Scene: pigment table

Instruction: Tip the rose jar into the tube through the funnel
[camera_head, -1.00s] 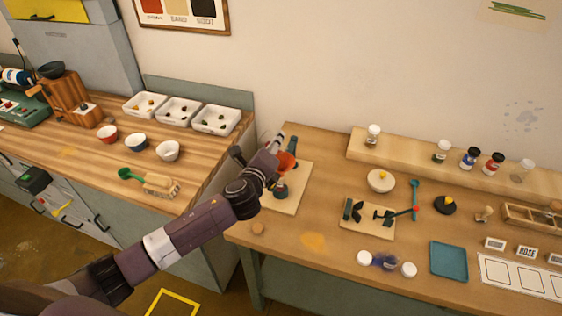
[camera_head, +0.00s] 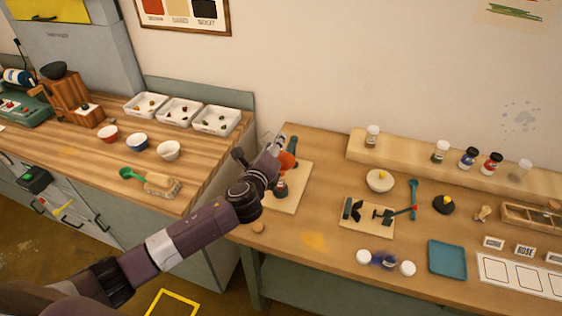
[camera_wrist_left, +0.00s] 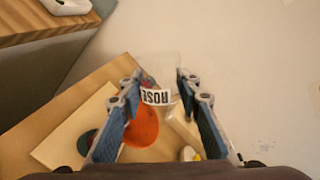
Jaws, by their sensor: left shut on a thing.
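My left gripper (camera_head: 275,143) is shut on the rose jar, above and close to the orange funnel (camera_head: 288,160). In the left wrist view, the clear jar with its white ROSE label (camera_wrist_left: 156,97) is between the two fingers (camera_wrist_left: 157,92), and the label reads upside down. The funnel (camera_wrist_left: 143,125) shows beyond and below the jar. The funnel sits over a dark green stand (camera_head: 281,188) on a pale board (camera_head: 300,187). The tube is hidden by the funnel and my gripper. I cannot tell whether any powder is flowing. My right gripper is not in view.
A shelf (camera_head: 420,153) with several jars runs along the wall. A white bowl (camera_head: 380,182), a balance (camera_head: 368,213) and a blue tray (camera_head: 447,260) stand to the right. The left counter (camera_head: 75,150) holds bowls and white trays. The table's front left is mostly clear.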

